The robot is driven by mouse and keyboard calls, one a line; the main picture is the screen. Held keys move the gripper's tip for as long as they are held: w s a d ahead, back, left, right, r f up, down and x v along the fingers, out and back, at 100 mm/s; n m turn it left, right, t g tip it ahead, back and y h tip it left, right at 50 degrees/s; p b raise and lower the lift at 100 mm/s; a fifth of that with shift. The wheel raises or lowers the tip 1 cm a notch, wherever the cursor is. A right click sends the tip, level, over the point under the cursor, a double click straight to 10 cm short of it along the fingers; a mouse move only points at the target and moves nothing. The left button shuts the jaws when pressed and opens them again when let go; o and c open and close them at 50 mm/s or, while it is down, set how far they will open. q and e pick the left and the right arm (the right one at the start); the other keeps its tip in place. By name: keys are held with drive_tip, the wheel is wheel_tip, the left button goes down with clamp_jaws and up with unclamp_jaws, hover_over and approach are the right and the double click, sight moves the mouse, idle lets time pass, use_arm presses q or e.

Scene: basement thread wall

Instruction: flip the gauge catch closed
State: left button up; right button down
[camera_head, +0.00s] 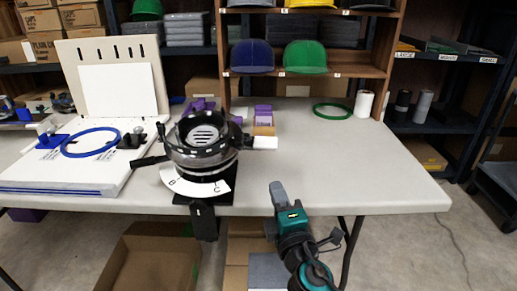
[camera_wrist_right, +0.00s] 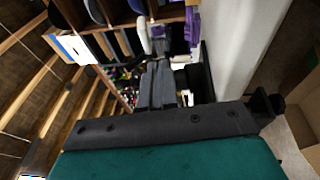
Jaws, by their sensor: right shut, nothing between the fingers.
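The gauge (camera_head: 203,145) is a round black and silver ring device on a black stand at the table's front edge, with a white lettered plate (camera_head: 197,185) below the ring. A black lever (camera_head: 150,161) sticks out at its left, and a black block with a white end (camera_head: 262,142) at its right. I cannot tell which part is the catch or how it stands. My right gripper (camera_head: 277,188) is shut and empty, apart from the gauge, to its lower right. Its grey fingers (camera_wrist_right: 157,84) are together in the right wrist view. My left gripper is not in view.
A white board (camera_head: 70,178) with a blue ring (camera_head: 90,142) lies at the left of the table. A green ring (camera_head: 333,111) and white roll (camera_head: 363,104) stand at the back right. The table's right part is clear. Open cardboard boxes (camera_head: 150,262) are below.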

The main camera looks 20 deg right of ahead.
drive_tip(key=w, duration=0.4)
drive_tip(key=w+r, duration=0.1)
drive_tip(key=w, duration=0.7)
drive_tip(key=shift+w+d+r, duration=0.15)
drive_tip(key=shift+d+r, duration=0.2)
drive_tip(key=shift+w+r, duration=0.1)
drive_tip(key=shift+w, duration=0.65)
